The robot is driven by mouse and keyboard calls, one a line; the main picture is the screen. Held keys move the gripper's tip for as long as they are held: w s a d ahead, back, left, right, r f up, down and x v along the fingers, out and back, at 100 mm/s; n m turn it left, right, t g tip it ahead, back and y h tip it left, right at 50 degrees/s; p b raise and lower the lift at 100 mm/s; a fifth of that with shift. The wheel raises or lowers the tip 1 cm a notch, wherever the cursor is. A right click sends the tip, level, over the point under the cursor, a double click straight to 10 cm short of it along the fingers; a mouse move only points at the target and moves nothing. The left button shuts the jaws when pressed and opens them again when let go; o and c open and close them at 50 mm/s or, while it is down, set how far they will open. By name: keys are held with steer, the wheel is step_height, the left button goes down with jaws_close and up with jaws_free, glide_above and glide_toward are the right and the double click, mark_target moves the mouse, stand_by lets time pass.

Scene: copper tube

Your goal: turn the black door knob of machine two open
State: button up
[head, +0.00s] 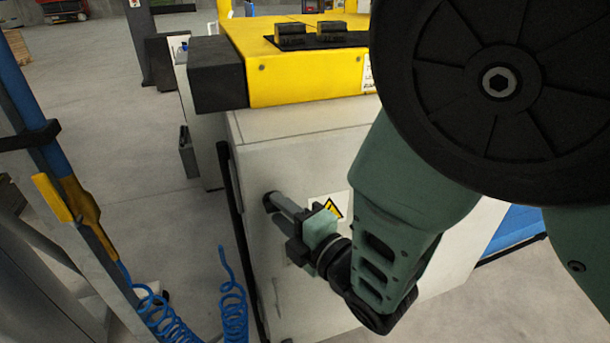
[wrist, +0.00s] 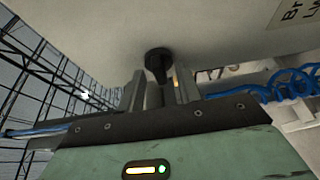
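The black door knob (head: 269,201) sits on the white side of the machine cabinet (head: 290,150), near its left edge. It also shows in the wrist view (wrist: 158,58), as a round black base with a narrower grip. My gripper (head: 277,204) reaches the knob from the right in the head view. In the wrist view my gripper (wrist: 159,76) has its two grey fingers apart. The knob's grip lies between the fingertips, with a small gap seeming to show on each side. Whether a finger touches the knob is not clear.
A yellow top (head: 300,75) with a black corner block overhangs the cabinet. A yellow warning label (head: 331,208) is beside my gripper. Coiled blue hoses (head: 232,305) and a blue post (head: 25,95) stand at the left. Open floor (head: 110,140) lies behind them.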

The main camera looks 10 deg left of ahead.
jaws_close()
steer(key=shift+f+m+b, duration=0.2)
steer(key=shift+m+b, duration=0.1)
steer(key=shift+b, duration=0.35)
steer(key=m+t+b, duration=0.2)
steer(key=m+b, duration=0.4)
steer(key=b, duration=0.2)
steer(key=m+t+h+b, duration=0.1)
steer(key=m+t+b, duration=0.2)
steer(key=m+b, duration=0.4)
steer(key=f+m+t+b, duration=0.1)
steer(key=m+t+b, duration=0.1)
steer(key=m+b, duration=0.4)
steer(key=shift+s+a+t+h+b, duration=0.2)
steer(key=shift+a+t+h+b, duration=0.15)
steer(key=shift+b, duration=1.15)
steer(key=shift+r+m+t+h+b, duration=0.1)
steer(key=shift+m+t+h+b, duration=0.4)
steer(key=shift+m, duration=0.8)
steer(key=shift+m+b, duration=0.3)
steer(key=shift+b, duration=0.05)
